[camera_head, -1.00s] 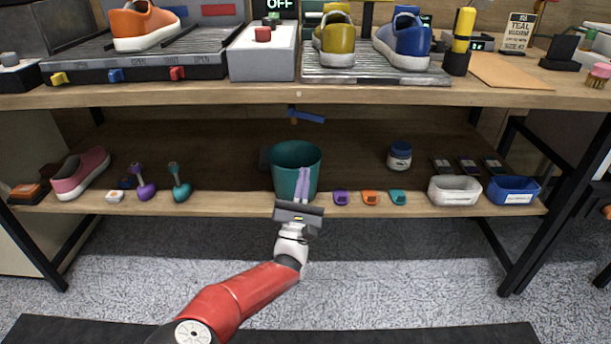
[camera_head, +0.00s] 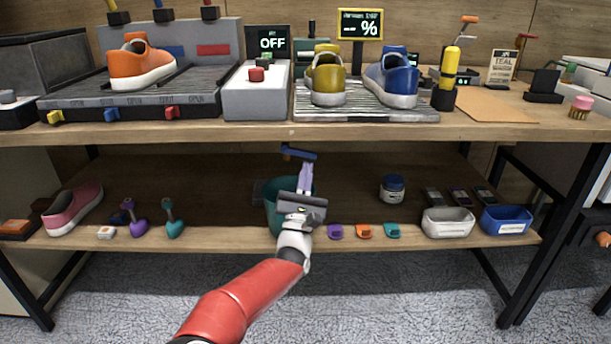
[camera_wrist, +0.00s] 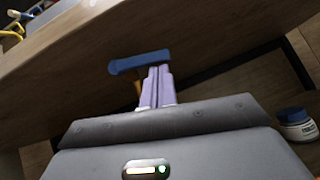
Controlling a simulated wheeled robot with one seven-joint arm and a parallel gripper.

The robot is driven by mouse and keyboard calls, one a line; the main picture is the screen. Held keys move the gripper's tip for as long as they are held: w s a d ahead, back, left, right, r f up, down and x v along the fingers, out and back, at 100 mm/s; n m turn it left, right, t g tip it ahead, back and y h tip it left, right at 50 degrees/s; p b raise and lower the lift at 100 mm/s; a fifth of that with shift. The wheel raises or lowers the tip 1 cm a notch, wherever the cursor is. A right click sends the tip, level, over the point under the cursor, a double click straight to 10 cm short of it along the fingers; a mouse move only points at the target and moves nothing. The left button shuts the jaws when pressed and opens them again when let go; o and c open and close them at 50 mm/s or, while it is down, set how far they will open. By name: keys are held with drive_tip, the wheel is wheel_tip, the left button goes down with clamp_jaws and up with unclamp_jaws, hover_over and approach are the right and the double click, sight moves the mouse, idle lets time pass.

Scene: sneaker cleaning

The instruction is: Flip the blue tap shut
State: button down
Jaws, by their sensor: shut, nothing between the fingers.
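The blue tap handle (camera_head: 299,153) hangs under the tabletop's front, above the teal bucket, and slants slightly down to the right. In the wrist view the tap handle (camera_wrist: 140,62) lies across the tips of my fingers, with a bit of its orange-yellow stem below. My gripper (camera_head: 308,164) has its purple fingers together and empty, pointing up just below the handle's right half. In the wrist view my gripper (camera_wrist: 158,70) reaches the handle's lower edge. I cannot tell whether they touch. My gripper hides part of the teal bucket (camera_head: 272,212).
The tabletop edge (camera_head: 400,131) runs close above the tap. The lower shelf (camera_head: 250,241) holds a pink shoe (camera_head: 74,209), purple, orange and teal pieces, a blue-lidded jar (camera_head: 392,188), a white bin (camera_head: 447,222) and a blue bin (camera_head: 507,220). Open space lies left of the bucket.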

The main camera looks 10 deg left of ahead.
drive_tip(key=d+r+p, duration=0.1)
drive_tip(key=p, duration=0.3)
drive_tip(key=shift+w+r+p, duration=0.15)
drive_tip(key=shift+r+p, duration=0.2)
drive_tip(key=shift+r, duration=0.05)
drive_tip(key=shift+f, duration=0.25)
